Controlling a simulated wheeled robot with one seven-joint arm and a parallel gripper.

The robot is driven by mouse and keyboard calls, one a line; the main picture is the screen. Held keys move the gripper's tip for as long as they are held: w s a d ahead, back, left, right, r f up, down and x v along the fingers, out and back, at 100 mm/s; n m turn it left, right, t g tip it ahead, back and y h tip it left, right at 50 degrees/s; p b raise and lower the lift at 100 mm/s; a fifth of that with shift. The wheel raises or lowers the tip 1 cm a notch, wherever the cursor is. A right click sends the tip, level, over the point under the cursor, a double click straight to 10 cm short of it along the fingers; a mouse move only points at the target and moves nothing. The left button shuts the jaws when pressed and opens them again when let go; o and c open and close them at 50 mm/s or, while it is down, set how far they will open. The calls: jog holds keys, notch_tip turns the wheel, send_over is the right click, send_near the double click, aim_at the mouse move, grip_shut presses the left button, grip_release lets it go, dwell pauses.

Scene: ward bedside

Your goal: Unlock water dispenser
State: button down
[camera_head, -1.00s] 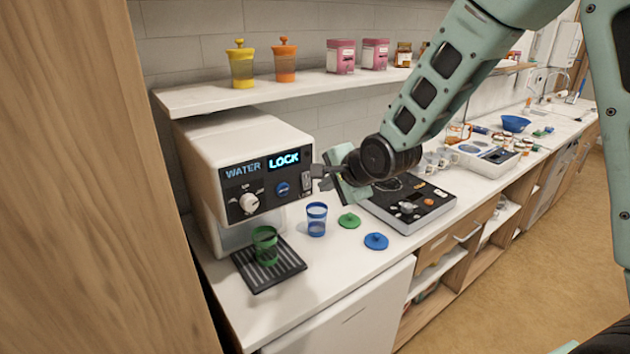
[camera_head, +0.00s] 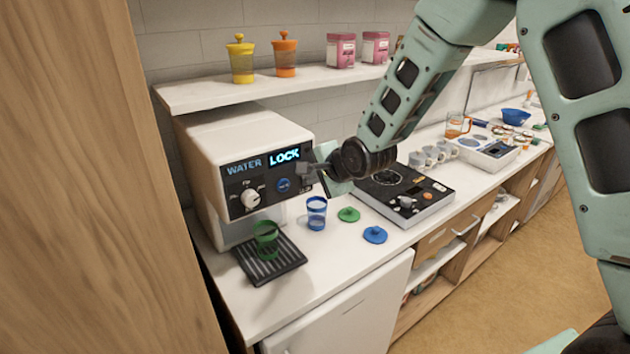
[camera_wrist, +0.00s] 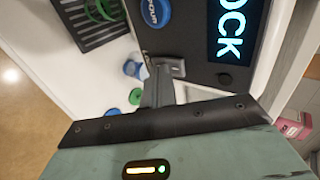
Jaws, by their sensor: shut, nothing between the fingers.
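The white water dispenser (camera_head: 245,150) stands at the left of the counter. Its black front panel reads "WATER" and, on a lit blue display (camera_head: 284,157), "LOCK". The panel has a white dial (camera_head: 250,198) and a round blue button (camera_head: 283,185), which also shows in the wrist view (camera_wrist: 156,11). A small grey switch (camera_wrist: 177,68) sits at the panel's edge, mostly hidden by my gripper in the head view. My gripper (camera_head: 307,171) is shut and empty, its tips right at this switch. I cannot tell whether they touch it.
A green cup (camera_head: 265,240) stands on the black drip tray (camera_head: 285,262). A blue cup (camera_head: 316,213), a green lid (camera_head: 349,214) and a blue lid (camera_head: 375,235) are on the counter nearby. A black cooker (camera_head: 425,205) is to the right. A shelf (camera_head: 220,93) runs above.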

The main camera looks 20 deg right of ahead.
jog(key=f+t+b, duration=0.1)
jog(key=b, duration=0.2)
jog(key=shift+w+b, duration=0.1)
jog(key=shift+b, duration=0.3)
jog(key=shift+r, duration=0.1)
